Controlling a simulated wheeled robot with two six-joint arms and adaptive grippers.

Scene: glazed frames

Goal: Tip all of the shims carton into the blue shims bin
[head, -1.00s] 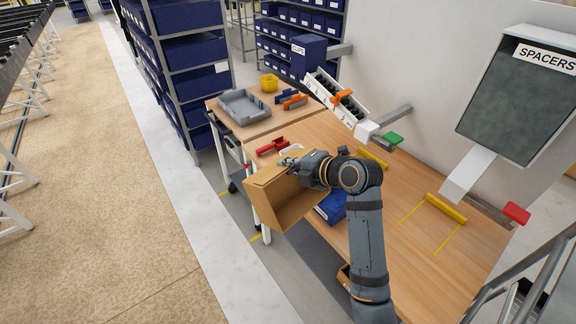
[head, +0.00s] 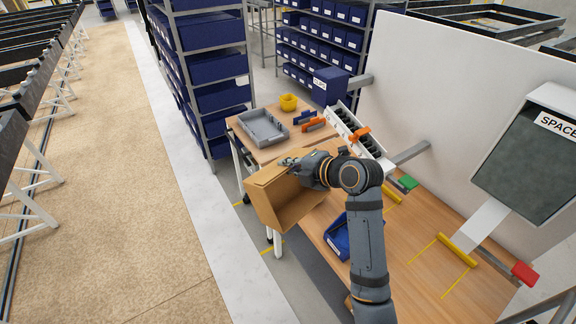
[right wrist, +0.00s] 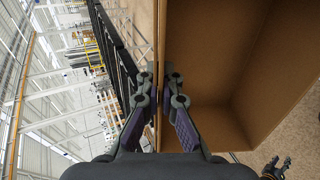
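The open brown shims carton (head: 290,205) hangs tilted over the left edge of the workbench. My right gripper (head: 289,162) is shut on one of its walls. In the right wrist view, the fingers (right wrist: 160,95) straddle the rim of that carton wall, and the carton's inside (right wrist: 235,75) shows bare cardboard with no shims in the visible part. The blue shims bin (head: 337,240) sits on the bench, right of and below the carton, partly hidden by my right arm. Its contents are unclear. My left gripper (right wrist: 275,169) shows small in the right wrist view, fingers apart.
A grey tray (head: 263,130), a yellow cup (head: 289,102) and orange and blue pieces stand on the far bench. A white sloped rack (head: 358,135) and a grey spacers hopper (head: 525,160) are at the right. The front bench (head: 420,265) has free wood around yellow markings.

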